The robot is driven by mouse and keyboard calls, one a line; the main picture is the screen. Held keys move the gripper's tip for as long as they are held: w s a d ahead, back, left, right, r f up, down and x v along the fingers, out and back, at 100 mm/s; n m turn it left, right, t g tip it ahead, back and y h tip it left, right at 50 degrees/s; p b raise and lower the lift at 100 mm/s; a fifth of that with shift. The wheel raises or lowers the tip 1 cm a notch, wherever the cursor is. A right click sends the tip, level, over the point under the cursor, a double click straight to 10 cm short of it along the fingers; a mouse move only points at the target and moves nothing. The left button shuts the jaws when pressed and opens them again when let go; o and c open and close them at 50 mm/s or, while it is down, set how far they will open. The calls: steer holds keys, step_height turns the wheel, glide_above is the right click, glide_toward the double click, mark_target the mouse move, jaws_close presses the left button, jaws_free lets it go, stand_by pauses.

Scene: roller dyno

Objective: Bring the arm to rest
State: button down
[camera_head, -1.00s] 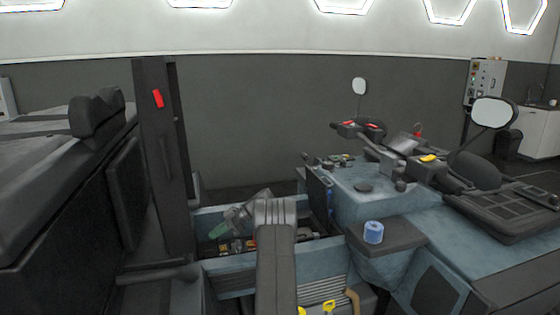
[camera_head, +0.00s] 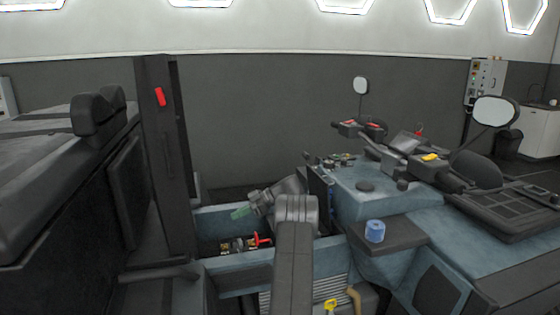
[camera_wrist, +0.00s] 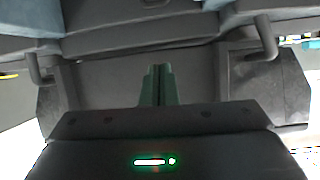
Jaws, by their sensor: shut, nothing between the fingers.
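My gripper (camera_head: 240,213) is at the left end of my bent arm in the head view, above the open blue bin. Its green fingers are together and hold nothing. In the wrist view the two fingers (camera_wrist: 158,70) stand side by side, closed, pointing at a dark grey surface. My own forearm hides the right part of the bin.
The open blue bin (camera_head: 212,266) holds small coloured items, among them a red-handled one (camera_head: 262,240). A tall dark post (camera_head: 160,150) stands left of it. A blue roll (camera_head: 375,231) sits on a dark ledge to the right, near the handlebars (camera_head: 385,150).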

steer(key=d+f+m+t+y+p, duration=0.1)
steer(key=d+f+m+t+y, duration=0.1)
steer(key=d+f+m, duration=0.1)
steer(key=shift+d+f+p, duration=0.1)
steer(key=shift+f+p, duration=0.1)
steer(key=shift+p, duration=0.15)
steer(key=shift+a+f, duration=0.15)
steer(key=shift+a, duration=0.15)
